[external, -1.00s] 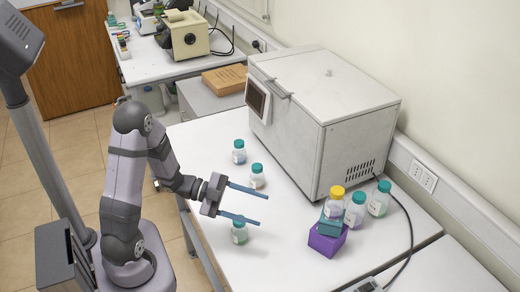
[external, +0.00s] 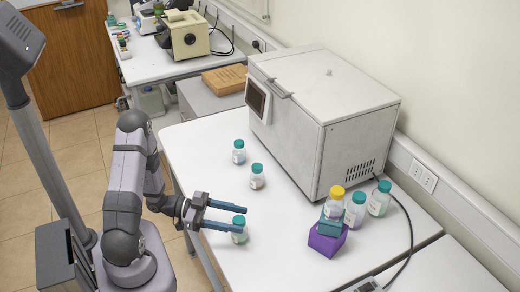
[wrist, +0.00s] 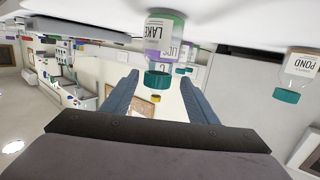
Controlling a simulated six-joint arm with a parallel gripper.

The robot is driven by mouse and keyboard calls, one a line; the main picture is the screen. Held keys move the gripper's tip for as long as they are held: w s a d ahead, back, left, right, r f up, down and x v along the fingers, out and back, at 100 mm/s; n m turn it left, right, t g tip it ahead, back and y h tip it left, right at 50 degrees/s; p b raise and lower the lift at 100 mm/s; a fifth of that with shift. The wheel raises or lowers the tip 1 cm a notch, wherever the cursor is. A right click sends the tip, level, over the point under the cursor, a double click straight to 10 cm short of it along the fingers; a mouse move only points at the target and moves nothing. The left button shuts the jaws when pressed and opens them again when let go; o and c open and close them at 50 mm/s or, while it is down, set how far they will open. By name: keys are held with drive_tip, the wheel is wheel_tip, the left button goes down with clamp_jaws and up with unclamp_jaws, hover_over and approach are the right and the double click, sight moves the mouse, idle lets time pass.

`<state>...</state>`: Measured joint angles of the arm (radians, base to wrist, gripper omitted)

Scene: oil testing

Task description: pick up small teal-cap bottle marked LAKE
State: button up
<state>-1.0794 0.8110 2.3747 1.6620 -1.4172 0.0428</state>
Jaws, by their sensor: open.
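The small bottle marked LAKE (wrist: 163,42) has a teal cap and a green bottom, and shows upside down in the wrist view, ahead of my gripper (wrist: 159,76). Its cap appears between the fingertips, with gaps on both sides. In the external view, a teal-cap bottle with green contents (external: 240,237) stands on the table at my gripper (external: 245,220); its label cannot be read there. A finger partly hides it. My gripper is open, with nothing held.
A POND bottle (wrist: 299,70) shows at right in the wrist view. Two teal-cap bottles (external: 257,181) (external: 239,156) stand farther back. A yellow-cap bottle (external: 334,207) stands on stacked boxes (external: 327,243), beside two larger bottles (external: 356,214) (external: 379,203). A large white machine (external: 320,110) stands behind.

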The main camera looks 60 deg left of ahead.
sight(244, 221)
drive_tip(key=shift+w+d+p, duration=0.5)
drive_tip(key=shift+d, duration=0.05)
drive_tip(key=p+x, duration=0.1)
drive_tip(key=x, duration=0.2)
drive_tip(key=shift+s+r, duration=0.1)
drive_tip(key=shift+w+d+f+p, duration=0.2)
drive_tip(key=shift+w+d+p, duration=0.1)
drive_tip(key=shift+w, duration=0.15)
drive_tip(key=c, duration=1.3)
